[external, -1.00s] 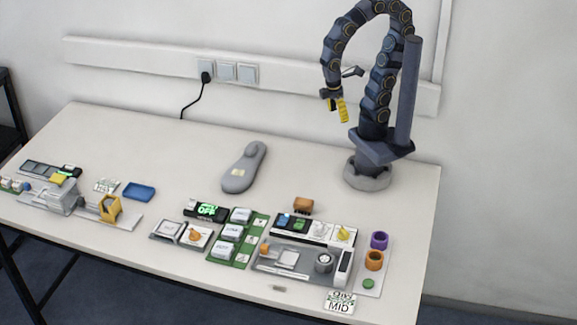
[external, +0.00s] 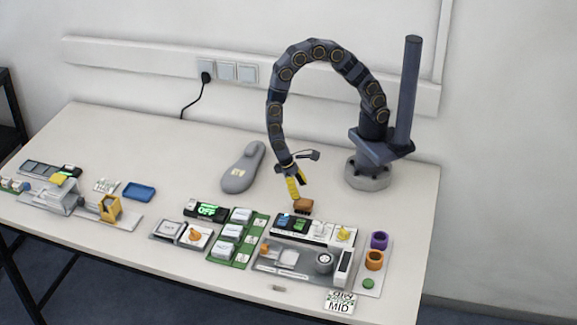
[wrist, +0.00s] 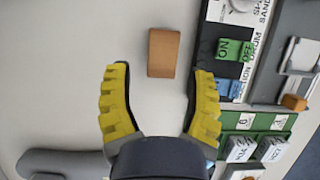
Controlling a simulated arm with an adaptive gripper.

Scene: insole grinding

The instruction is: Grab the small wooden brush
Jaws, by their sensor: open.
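The small wooden brush (external: 303,205) stands on the white table just behind the sanding panel, its brown block on top and dark bristles below. In the wrist view the brush (wrist: 163,53) is a brown block ahead of the fingertips, centred a little right between them. My gripper (external: 294,190) has yellow ribbed fingers and hangs just above and left of the brush in the external view. In the wrist view my gripper (wrist: 160,75) is open, with nothing between its fingers and the brush's near end close to the tip line.
The sanding panel (external: 262,268) with switches and a drum lies close in front of the brush. A green panel (external: 222,250) with white keys is to its left. A grey shoe last (external: 240,172) lies behind left. The table between last and brush is clear.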

